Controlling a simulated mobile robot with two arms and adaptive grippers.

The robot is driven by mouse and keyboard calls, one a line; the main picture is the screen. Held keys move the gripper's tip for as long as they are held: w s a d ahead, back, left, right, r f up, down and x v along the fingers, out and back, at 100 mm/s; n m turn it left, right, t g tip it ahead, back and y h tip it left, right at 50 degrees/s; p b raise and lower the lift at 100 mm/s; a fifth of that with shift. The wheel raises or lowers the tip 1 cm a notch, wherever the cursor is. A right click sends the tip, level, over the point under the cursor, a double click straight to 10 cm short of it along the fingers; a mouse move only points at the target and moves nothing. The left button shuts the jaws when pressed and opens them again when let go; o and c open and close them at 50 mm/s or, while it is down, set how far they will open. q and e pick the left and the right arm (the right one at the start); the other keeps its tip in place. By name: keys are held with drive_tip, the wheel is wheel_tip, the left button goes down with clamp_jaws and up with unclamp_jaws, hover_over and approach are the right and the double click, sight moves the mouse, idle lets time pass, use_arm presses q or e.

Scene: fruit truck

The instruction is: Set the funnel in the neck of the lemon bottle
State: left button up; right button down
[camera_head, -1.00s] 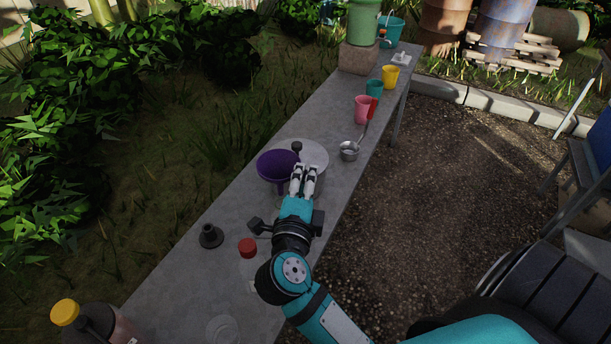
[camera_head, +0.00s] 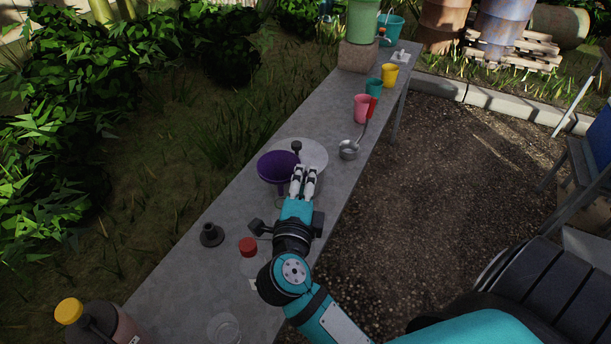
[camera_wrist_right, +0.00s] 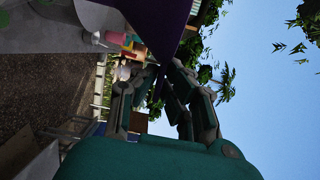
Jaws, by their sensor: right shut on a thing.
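A purple funnel (camera_head: 277,166) is held above the grey table, wide mouth up, with its spout pointing down. My right gripper (camera_head: 304,172) is shut on its edge; the funnel also shows as a dark purple shape in the right wrist view (camera_wrist_right: 160,22). A faint clear rim shows below the spout; I cannot tell whether it is a bottle's neck or whether the spout touches it. A clear bottle with a red cap (camera_head: 248,245) stands nearer, left of my wrist. I cannot tell which bottle is the lemon one. My left gripper is out of view.
A pale round lidded thing (camera_head: 313,154) stands behind the funnel. A black flanged piece (camera_head: 211,235), a yellow-capped jug (camera_head: 69,311) and a clear round vessel (camera_head: 224,328) are nearer. A ladle (camera_head: 348,150) and pink (camera_head: 361,108), teal and yellow cups stand farther along the table.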

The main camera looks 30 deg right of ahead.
drive_tip(key=shift+p, duration=0.35)
idle(0.6)
drive_tip(key=shift+f+b, duration=1.15)
drive_tip(key=shift+f, duration=0.85)
idle(0.3)
drive_tip(key=c, duration=1.4)
unclamp_jaws()
drive_tip(key=v, duration=1.2)
